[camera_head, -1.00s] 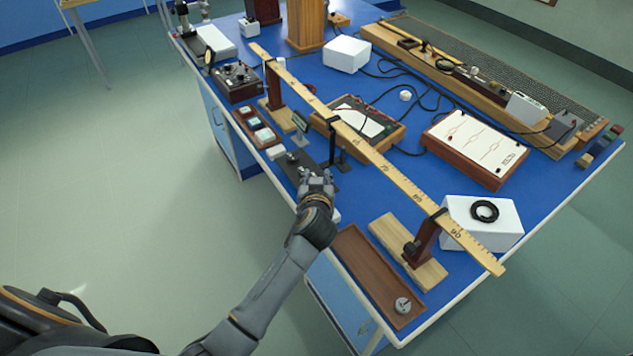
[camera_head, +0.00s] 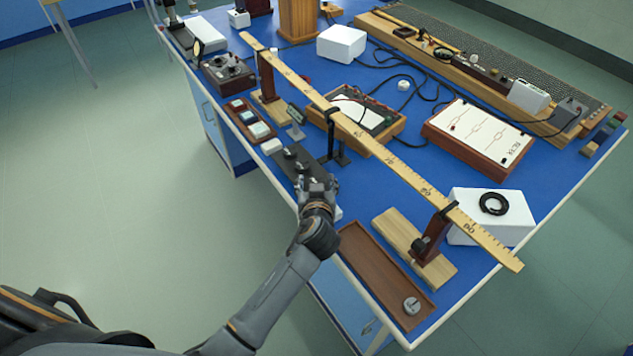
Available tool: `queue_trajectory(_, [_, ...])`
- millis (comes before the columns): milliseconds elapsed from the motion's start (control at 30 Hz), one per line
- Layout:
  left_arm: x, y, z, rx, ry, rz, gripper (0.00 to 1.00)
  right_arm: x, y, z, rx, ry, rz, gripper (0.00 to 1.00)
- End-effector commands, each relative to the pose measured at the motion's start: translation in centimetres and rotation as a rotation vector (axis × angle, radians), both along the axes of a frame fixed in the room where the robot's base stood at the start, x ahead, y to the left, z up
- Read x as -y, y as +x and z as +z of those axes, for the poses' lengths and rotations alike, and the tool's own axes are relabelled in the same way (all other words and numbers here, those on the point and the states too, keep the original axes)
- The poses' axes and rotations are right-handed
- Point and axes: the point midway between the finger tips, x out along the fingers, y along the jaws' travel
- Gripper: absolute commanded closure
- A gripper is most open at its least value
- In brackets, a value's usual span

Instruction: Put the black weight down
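My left gripper (camera_head: 317,187) is low over the near edge of the blue bench, at the right end of a dark strip (camera_head: 277,158). Its fingers look spread apart, and no object shows clearly between them. Small black weights stand on the strip just beyond the fingers, one farther off (camera_head: 290,152) and one closer to the gripper (camera_head: 302,166). I cannot tell which is the black weight of the task. The gripper and wrist hide the strip's right end. My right gripper is not in view.
A long yellow ruler (camera_head: 400,172) on stands runs across the bench beyond the gripper. A brown tray (camera_head: 372,268) with a metal disc (camera_head: 411,306) lies to the right. A white box (camera_head: 515,232) carries a black ring (camera_head: 493,204). A thin black stand (camera_head: 331,140) is close behind.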

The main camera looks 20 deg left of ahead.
Motion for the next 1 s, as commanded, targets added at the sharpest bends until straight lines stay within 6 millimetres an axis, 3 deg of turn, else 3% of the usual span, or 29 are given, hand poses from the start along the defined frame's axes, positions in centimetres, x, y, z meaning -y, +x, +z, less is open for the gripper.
queue_trajectory(267, [0.0,0.0,0.9,0.001,0.000,0.000,0.41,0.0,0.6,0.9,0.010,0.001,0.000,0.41])
queue_trajectory(367, [0.6,-1.5,0.9,-0.001,-0.003,-0.001,0.41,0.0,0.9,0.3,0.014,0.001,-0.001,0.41])
queue_trajectory(700, [2.6,-7.9,3.7,0.000,-0.006,0.000,0.41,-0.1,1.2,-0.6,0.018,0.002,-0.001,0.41])
queue_trajectory(1000, [3.4,-10.4,5.0,0.000,-0.001,0.001,0.41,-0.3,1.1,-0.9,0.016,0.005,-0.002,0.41])
